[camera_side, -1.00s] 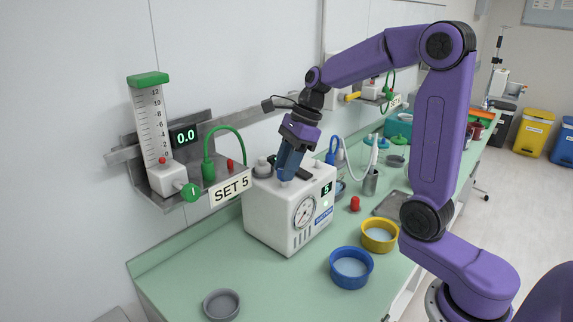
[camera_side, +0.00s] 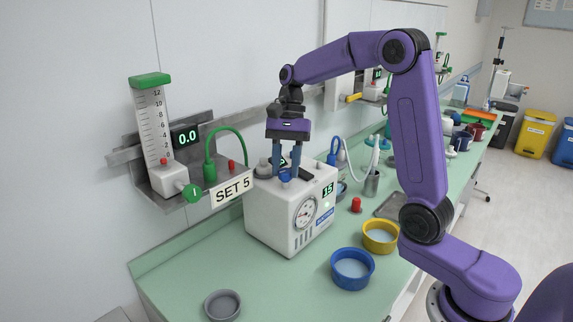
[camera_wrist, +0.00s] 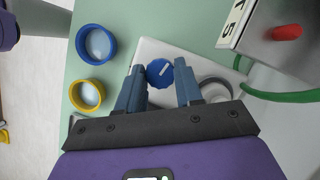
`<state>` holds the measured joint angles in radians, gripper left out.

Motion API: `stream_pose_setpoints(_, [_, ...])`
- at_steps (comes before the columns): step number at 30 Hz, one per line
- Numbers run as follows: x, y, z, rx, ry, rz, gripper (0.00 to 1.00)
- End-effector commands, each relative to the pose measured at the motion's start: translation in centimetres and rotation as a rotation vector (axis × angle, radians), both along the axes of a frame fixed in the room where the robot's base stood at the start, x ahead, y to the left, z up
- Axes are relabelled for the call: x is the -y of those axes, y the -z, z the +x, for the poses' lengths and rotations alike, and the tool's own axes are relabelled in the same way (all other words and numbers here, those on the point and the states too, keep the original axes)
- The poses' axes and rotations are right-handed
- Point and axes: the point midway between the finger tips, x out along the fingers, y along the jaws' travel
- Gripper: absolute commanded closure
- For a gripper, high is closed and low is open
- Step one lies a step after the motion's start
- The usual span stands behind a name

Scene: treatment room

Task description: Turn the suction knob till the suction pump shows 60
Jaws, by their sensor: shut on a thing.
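The suction pump (camera_side: 265,217) is a white box on the green bench, with a round gauge (camera_side: 305,213) on its front. Its small dark display (camera_side: 328,190) reads 15 in green digits. The blue suction knob (camera_side: 286,177) is on the pump's top; it also shows in the wrist view (camera_wrist: 159,73) with a pale pointer line. My gripper (camera_side: 285,172) points down from above, its two blue fingers on either side of the knob. It is shut on the knob. In the wrist view, my gripper (camera_wrist: 160,82) has the knob between its fingertips.
Blue (camera_side: 351,268), yellow (camera_side: 380,236) and grey (camera_side: 222,304) bowls stand on the bench near the pump. A wall flowmeter (camera_side: 154,130) with a 0.0 display and a "SET 5" sign (camera_side: 231,190) is at the left. A red-topped item (camera_side: 356,205) stands right of the pump.

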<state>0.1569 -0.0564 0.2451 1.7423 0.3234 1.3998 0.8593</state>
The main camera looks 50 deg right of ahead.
Motion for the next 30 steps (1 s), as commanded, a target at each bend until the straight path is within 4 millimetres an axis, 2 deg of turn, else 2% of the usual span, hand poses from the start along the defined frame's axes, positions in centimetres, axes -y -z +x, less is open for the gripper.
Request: stream_pose_setpoints(30, [-0.48, -0.06, 0.41, 0.004, -0.967, -0.004, 0.95])
